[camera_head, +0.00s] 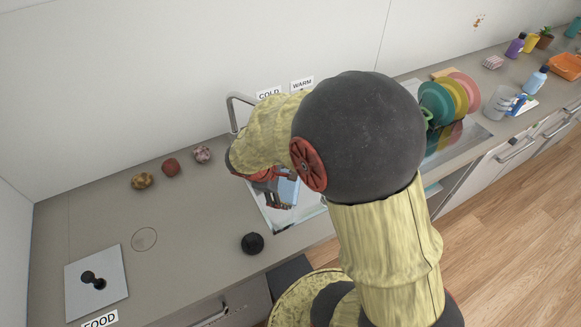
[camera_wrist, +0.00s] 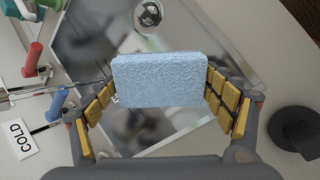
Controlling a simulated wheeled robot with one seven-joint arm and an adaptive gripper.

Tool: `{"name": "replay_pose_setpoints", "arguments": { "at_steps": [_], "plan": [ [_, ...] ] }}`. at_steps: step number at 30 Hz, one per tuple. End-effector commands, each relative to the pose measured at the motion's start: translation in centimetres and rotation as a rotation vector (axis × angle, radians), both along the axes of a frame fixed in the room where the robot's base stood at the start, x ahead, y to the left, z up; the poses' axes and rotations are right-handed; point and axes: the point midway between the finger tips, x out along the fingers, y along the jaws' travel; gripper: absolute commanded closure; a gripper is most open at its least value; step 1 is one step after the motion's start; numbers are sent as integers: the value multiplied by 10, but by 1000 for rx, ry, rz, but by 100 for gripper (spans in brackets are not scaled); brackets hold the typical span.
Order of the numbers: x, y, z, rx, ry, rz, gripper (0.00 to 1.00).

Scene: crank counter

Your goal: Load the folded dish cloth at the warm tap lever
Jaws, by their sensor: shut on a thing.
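My gripper (camera_wrist: 160,95) is shut on a light blue folded cloth (camera_wrist: 160,80) with a fluffy weave, held between its yellow pads above the sink. In the head view the gripper (camera_head: 279,199) and a bit of the cloth (camera_head: 288,189) show below my arm. In the wrist view a red-handled lever (camera_wrist: 33,60) stands at the left, apart from the cloth. A blue-handled lever (camera_wrist: 57,104) is nearer, by the COLD label (camera_wrist: 17,138). In the head view the WARM label (camera_head: 302,84) is on the wall; my arm hides the levers.
The metal sink (camera_wrist: 207,35) lies below the cloth, with its drain (camera_wrist: 148,13) at the top. The spout (camera_head: 233,108) rises behind my arm. A black round knob (camera_head: 252,243) is on the counter. Coloured plates (camera_head: 456,95) stand in a rack to the right. The left counter has free room.

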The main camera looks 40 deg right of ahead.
Motion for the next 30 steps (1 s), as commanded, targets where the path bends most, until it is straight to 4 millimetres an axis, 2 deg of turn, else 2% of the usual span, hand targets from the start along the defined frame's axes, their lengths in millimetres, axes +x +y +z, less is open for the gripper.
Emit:
{"name": "replay_pose_setpoints", "arguments": {
  "at_steps": [14, 30],
  "plan": [
    [-1, 1, 2, 0, 0, 0, 38],
    [-25, 29, 33, 0, 0, 2, 38]
  ]
}}
